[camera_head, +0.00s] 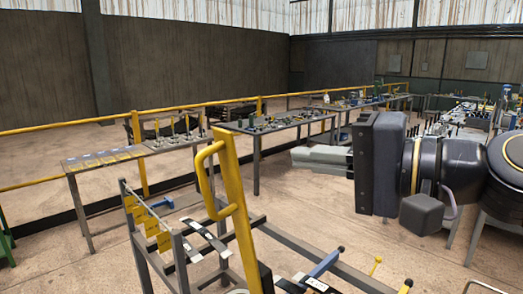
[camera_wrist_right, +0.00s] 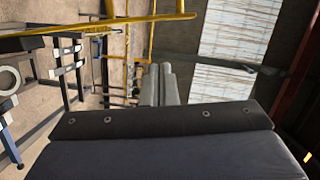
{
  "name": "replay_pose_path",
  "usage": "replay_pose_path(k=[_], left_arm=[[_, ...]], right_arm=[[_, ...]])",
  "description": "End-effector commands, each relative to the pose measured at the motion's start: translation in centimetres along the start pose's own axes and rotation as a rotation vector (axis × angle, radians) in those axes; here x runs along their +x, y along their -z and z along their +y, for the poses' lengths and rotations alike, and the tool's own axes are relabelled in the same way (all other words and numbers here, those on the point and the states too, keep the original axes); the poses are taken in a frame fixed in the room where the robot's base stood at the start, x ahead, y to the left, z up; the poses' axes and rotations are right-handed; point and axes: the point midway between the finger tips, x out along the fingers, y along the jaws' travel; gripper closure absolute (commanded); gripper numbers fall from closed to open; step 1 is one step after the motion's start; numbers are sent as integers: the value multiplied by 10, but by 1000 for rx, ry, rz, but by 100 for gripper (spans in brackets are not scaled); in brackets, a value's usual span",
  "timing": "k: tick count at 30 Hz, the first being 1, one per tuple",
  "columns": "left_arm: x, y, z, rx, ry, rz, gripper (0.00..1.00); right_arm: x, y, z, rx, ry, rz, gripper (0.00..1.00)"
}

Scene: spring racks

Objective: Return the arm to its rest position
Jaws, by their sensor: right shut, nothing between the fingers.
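My right gripper (camera_head: 322,158) reaches in from the right in the head view, held level in the air with its fingers pointing left. Its fingers are together and hold nothing. In the right wrist view the two grey fingers (camera_wrist_right: 160,86) lie side by side beyond the dark gripper body. The gripper is apart from the tables and the rack. My left gripper is not in view.
A yellow handle post (camera_head: 235,210) stands at the front centre beside a grey metal rack (camera_head: 150,262). Tables with small parts (camera_head: 150,146) stand behind, along a yellow railing (camera_head: 70,127). Bare floor (camera_head: 330,215) lies below the gripper.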

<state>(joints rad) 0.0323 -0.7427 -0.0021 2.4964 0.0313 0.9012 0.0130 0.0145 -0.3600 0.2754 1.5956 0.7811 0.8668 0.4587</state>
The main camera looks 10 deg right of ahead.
Motion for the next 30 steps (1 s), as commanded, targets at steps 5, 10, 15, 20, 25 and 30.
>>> replay_pose_path(k=[5, 10, 15, 20, 25, 30], left_arm=[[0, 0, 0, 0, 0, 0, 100], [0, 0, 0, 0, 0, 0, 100], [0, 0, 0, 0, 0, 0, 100], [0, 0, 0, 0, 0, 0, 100], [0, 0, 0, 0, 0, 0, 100], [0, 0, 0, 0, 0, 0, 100]], right_arm=[[-16, -9, 115, -133, -272, 40, 100], [-52, -35, 238, -276, -559, 1, 100], [-88, -72, 331, -385, -766, -100, 100], [-107, -97, 377, -444, -862, -178, 100], [-112, -104, 389, -462, -887, -204, 100], [-112, -104, 388, -461, -886, -203, 100]])
